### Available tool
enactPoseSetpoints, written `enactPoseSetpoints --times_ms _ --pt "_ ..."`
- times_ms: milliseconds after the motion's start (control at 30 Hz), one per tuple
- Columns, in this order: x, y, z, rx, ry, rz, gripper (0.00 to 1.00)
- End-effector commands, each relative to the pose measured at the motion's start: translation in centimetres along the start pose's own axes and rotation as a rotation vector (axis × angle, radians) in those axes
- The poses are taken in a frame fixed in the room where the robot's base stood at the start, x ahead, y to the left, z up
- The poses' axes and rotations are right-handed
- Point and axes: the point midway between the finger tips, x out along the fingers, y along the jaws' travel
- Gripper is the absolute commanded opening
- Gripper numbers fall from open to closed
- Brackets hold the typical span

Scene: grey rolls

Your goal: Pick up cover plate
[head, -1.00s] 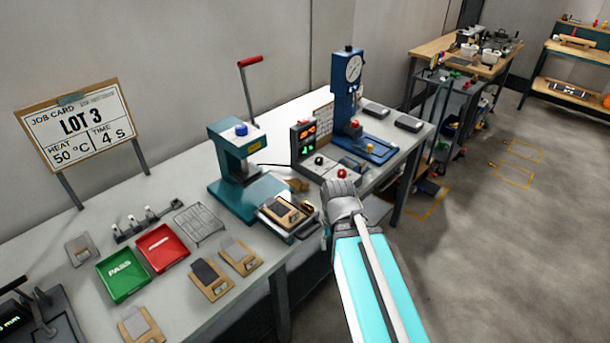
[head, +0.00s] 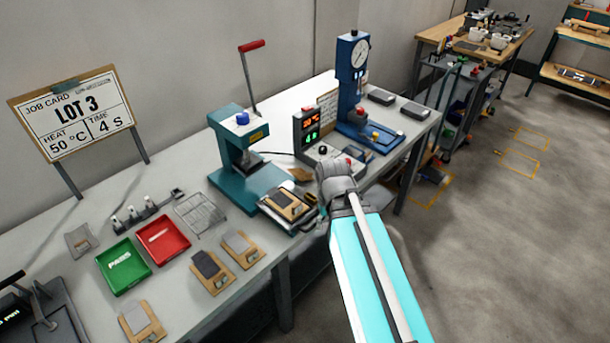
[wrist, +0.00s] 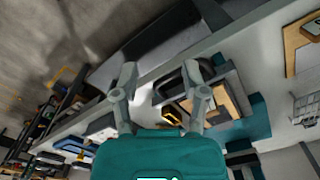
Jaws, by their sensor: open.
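Several light wooden boards carry flat plates on the bench; I cannot tell which plate is the cover plate. One board with a dark plate (head: 207,264) and one with a grey plate (head: 238,242) lie right of the trays. Another grey plate (head: 136,317) is on a board nearer the front. A further board with a dark plate (head: 287,204) sits at the front of the teal press (head: 245,188). My gripper (head: 333,168) is above the bench edge, right of that board. In the wrist view my gripper (wrist: 160,82) has its two fingers apart with nothing between them.
A green PASS tray (head: 122,267) and a red tray (head: 163,241) stand at left, beside a wire rack (head: 201,214). A control box with lit digits (head: 311,128) and a blue gauge press (head: 352,85) stand behind my gripper. Open floor lies to the right.

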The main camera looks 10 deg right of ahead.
Motion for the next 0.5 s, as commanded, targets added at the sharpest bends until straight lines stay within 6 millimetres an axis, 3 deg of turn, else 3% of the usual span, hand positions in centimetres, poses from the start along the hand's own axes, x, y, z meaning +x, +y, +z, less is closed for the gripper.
enactPoseSetpoints --times_ms 267,500 --pt "-1.1 -0.3 -4.0 -0.243 0.0 0.0 0.57" --pt "-2.3 0.0 -9.3 -0.601 0.0 0.0 0.57"
